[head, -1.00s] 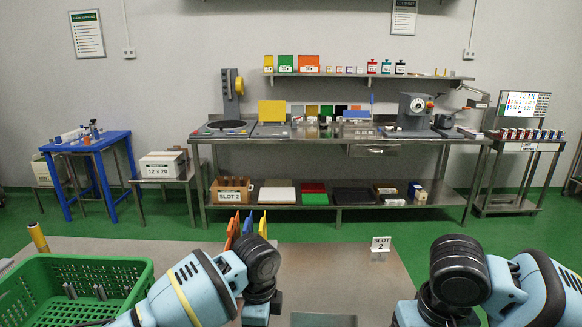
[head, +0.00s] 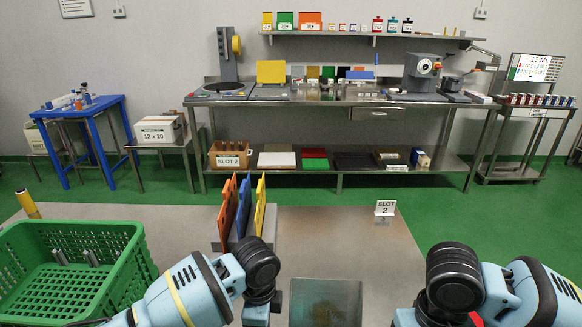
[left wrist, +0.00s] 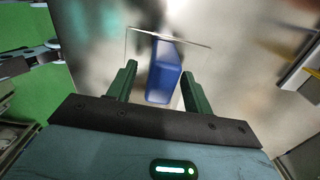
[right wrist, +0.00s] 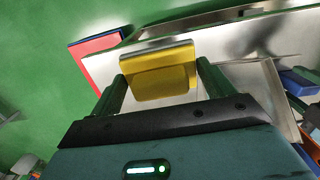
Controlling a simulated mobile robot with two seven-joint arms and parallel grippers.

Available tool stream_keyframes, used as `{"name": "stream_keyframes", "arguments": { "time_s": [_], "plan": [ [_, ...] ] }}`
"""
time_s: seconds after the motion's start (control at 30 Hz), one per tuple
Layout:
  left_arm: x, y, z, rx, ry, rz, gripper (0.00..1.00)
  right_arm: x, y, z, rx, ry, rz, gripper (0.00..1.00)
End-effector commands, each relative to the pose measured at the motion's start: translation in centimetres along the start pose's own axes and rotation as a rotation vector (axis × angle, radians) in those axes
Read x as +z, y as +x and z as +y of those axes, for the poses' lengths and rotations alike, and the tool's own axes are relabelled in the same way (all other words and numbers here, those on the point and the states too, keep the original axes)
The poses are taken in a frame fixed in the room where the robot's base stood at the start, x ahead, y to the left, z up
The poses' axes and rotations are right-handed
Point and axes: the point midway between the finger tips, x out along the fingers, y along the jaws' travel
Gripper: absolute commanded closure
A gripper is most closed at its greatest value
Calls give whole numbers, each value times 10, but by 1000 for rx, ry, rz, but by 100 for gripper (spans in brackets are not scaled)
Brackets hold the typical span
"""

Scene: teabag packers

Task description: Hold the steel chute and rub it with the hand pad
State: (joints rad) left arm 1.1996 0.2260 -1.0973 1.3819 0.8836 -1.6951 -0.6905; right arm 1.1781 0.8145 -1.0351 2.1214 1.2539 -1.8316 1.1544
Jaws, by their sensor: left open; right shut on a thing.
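A flat steel plate with a brownish film (head: 325,303), seemingly the chute, lies at the bottom centre of the head view, partly cut off by the frame. In the left wrist view a blue block (left wrist: 163,72) stands between the fingers of my left gripper (left wrist: 159,70), which is open; a thin plate edge shows just beyond it. My right gripper (right wrist: 160,69) is shut on a yellow block with a grey face (right wrist: 155,56), seemingly the hand pad. In the head view both gripper tips are hidden below my forearms.
A green basket (head: 128,240) with small metal parts stands on the bench at the left. A rack with orange, blue and yellow boards (head: 242,210) stands at mid bench. The bench (head: 330,235) between rack and sign is clear.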

Motion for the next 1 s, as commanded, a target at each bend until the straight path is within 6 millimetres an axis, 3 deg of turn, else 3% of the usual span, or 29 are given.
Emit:
{"name": "stream_keyframes", "arguments": {
  "time_s": [0.03, 0.2, 0.57, 0.93, 1.0],
  "plan": [
    [0, 11, 1, 7, 0, 0, 49, 1, 11, 0, 0, 0, -17, 46],
    [0, 20, 1, 4, 0, 1, 49, 2, 24, 0, 0, 0, -34, 46],
    [0, 20, 0, -1, 0, 1, 50, 2, 25, 0, 0, 0, -36, 46],
    [0, 20, 0, -1, 0, 0, 99, 2, 25, 0, 0, 0, -36, 46],
    [0, 20, 0, -1, 0, 0, 100, 2, 25, 0, 0, 0, -36, 46]
  ]
}}
